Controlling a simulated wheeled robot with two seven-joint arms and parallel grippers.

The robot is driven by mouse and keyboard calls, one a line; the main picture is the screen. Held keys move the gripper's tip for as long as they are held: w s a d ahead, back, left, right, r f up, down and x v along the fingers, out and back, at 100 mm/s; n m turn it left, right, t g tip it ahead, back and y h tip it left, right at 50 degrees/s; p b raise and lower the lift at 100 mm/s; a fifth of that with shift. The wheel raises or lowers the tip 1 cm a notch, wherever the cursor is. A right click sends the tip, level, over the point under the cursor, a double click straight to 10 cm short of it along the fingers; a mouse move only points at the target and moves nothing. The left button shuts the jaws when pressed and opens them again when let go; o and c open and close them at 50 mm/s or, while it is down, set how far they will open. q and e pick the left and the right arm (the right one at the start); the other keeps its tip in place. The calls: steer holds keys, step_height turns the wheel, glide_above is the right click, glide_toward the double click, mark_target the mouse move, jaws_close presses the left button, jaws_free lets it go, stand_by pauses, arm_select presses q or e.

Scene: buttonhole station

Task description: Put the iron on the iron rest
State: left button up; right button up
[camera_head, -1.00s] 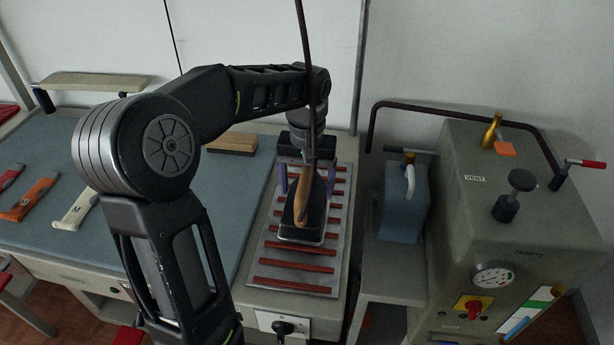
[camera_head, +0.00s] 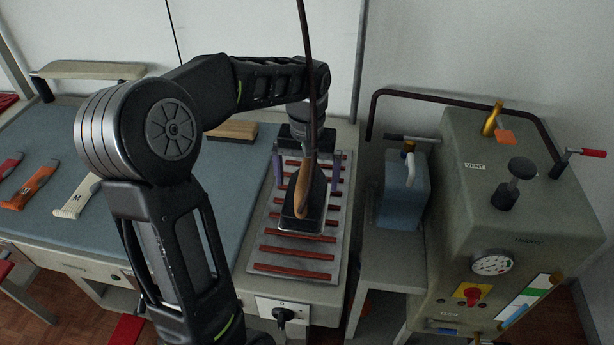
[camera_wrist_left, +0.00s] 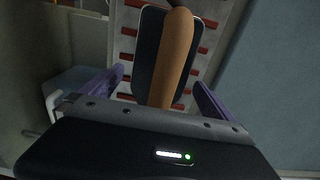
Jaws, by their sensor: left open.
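The iron (camera_head: 315,212) has a dark body and a tan wooden handle (camera_head: 302,190). It appears to sit on the iron rest (camera_head: 268,253), a grey metal plate with red-brown crossbars. In the left wrist view the handle (camera_wrist_left: 176,55) rises between the purple fingers of my left gripper (camera_wrist_left: 160,92), with a gap on each side. In the head view my left gripper (camera_head: 307,168) is open at the far end of the iron, its fingers straddling the handle. The cord partly hides that area. My right gripper is not in view.
A blue-grey ironing surface (camera_head: 200,190) lies left, with a wooden block (camera_head: 232,130) and several tagged tools. A blue tank (camera_head: 403,195) and a large boiler with a gauge (camera_head: 492,264) stand right. The iron's cord (camera_head: 309,60) hangs from above.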

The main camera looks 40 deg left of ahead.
arm_select(q)
steer(key=shift+r, duration=0.1)
step_height(320, 180, up, 10)
steer(key=shift+f, duration=0.25)
steer(key=shift+r+p, duration=0.85)
steer(key=shift+p, duration=0.35)
steer(key=shift+r+p, duration=0.5)
steer(key=shift+f, duration=0.15)
